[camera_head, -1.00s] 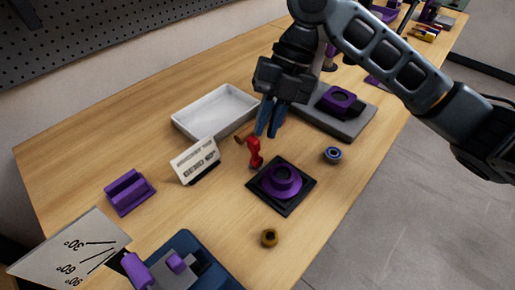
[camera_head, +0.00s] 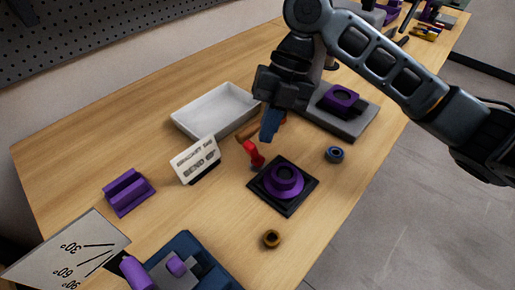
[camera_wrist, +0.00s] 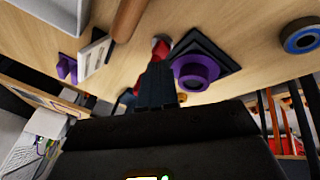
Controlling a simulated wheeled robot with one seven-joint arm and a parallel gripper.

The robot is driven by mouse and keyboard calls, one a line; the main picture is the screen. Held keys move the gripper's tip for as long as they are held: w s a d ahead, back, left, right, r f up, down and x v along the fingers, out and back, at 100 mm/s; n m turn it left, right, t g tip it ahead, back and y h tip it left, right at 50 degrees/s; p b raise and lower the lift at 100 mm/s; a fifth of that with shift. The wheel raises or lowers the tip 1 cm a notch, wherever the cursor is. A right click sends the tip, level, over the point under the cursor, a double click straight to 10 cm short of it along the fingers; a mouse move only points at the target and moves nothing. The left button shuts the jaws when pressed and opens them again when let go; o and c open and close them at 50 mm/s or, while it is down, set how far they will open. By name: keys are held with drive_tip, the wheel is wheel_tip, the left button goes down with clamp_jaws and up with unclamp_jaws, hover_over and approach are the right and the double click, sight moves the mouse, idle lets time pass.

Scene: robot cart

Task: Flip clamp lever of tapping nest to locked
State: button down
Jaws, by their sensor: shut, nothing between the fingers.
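A black square plate (camera_head: 291,208) with a purple ringed nest (camera_head: 284,180) on it lies on the table. In the wrist view the nest (camera_wrist: 195,70) is just right of my fingers. A red clamp lever (camera_head: 256,156) stands at the plate's left corner, its upper end leaning left in the head view. It also shows in the wrist view (camera_wrist: 160,47), partly hidden behind my fingertips. My gripper (camera_head: 267,138) is shut and empty, pointing down close above and right of the lever. I cannot tell whether the fingertips touch it.
A brown handle (camera_head: 244,137) lies behind the lever, with a white tray (camera_head: 185,125) beyond. A sign (camera_head: 195,160) and purple block (camera_head: 130,192) are left. A blue-ringed part (camera_head: 335,155), brass ring (camera_head: 271,239) and grey base (camera_head: 352,126) surround the plate.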

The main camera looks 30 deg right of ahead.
sight(256, 146)
drive_tip(key=shift+a, duration=0.15)
drive_tip(key=shift+s+a+f, duration=0.2)
drive_tip(key=shift+a, duration=0.25)
drive_tip(key=shift+b, duration=0.3)
drive_tip(key=shift+s+a+f+b, duration=0.2)
drive_tip(key=shift+a+f+b, duration=0.15)
drive_tip(key=shift+a, duration=0.25)
drive_tip(key=shift+f, duration=0.1)
drive_tip(key=shift+s+a+f+b, duration=0.15)
drive_tip(key=shift+a+f+b, duration=0.25)
drive_tip(key=shift+f+b, duration=0.05)
idle(0.5)
